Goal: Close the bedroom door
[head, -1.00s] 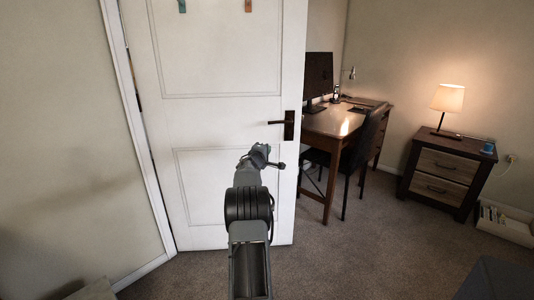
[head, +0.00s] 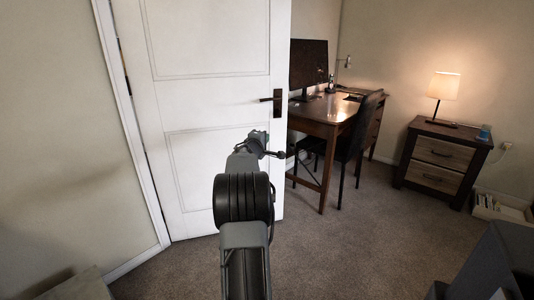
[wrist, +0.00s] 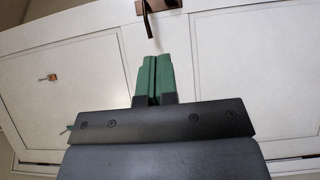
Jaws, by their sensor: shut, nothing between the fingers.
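The white panelled door (head: 205,100) stands open in the head view, its left side by the white frame and its free right edge out in the room. Its dark lever handle (head: 277,101) is near that edge. My gripper (head: 268,146) is in front of the door's lower part, just below the handle. In the wrist view the green fingers of my gripper (wrist: 153,77) are together with nothing between them. They point toward the door (wrist: 240,75), with the handle (wrist: 150,18) beyond the tips. I cannot tell whether the fingertips touch the door.
Right of the door stand a wooden desk (head: 325,118) with a monitor (head: 308,68) and a dark chair (head: 357,140). A nightstand (head: 440,155) with a lit lamp (head: 444,86) is at the right. The carpet (head: 350,240) between is clear. A dark object (head: 495,265) fills the lower right corner.

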